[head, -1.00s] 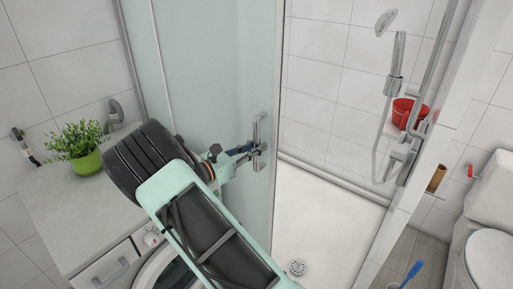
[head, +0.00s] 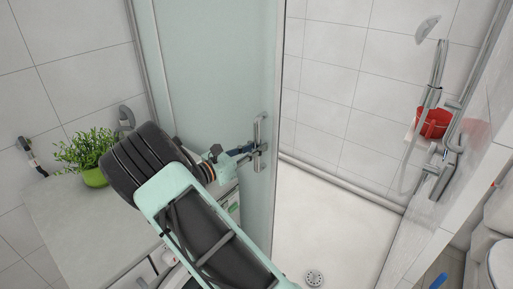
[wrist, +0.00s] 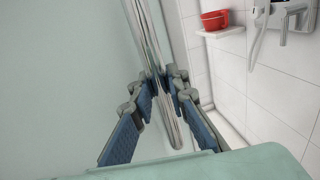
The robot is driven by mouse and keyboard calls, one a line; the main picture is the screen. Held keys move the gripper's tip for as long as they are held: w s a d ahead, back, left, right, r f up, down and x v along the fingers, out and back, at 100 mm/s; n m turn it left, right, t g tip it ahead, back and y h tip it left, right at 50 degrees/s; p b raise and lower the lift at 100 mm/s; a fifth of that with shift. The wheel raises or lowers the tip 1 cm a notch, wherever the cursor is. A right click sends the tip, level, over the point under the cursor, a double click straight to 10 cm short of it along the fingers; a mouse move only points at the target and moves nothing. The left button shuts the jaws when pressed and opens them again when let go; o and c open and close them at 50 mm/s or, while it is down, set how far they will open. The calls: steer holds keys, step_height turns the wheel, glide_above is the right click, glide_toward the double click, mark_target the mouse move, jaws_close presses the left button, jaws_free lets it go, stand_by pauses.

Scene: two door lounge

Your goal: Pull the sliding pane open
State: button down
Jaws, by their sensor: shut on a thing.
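The sliding pane (head: 212,70) is a pale green frosted sheet on the left of the shower. The shower stands open to the right of the pane's edge. A grey metal upright handle (head: 259,126) is near that edge. My gripper (head: 255,150) reaches it from the left and is shut on it. In the wrist view, the blue-padded fingers of my gripper (wrist: 163,86) sit on both sides of the handle (wrist: 174,128). The pane (wrist: 60,70) fills the left of that view.
Left of my arm is a grey counter (head: 65,220) with a green potted plant (head: 92,160). Inside the shower are a white tray floor (head: 325,220), a red bucket (head: 434,122) on a ledge and a shower rail (head: 437,75). A toilet (head: 497,245) is at the right edge.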

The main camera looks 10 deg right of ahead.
stand_by(0.3)
steer(key=c, duration=1.9)
jaws_free()
steer(key=shift+a, duration=0.15)
steer(key=v, duration=1.2)
steer(key=shift+r, duration=0.1)
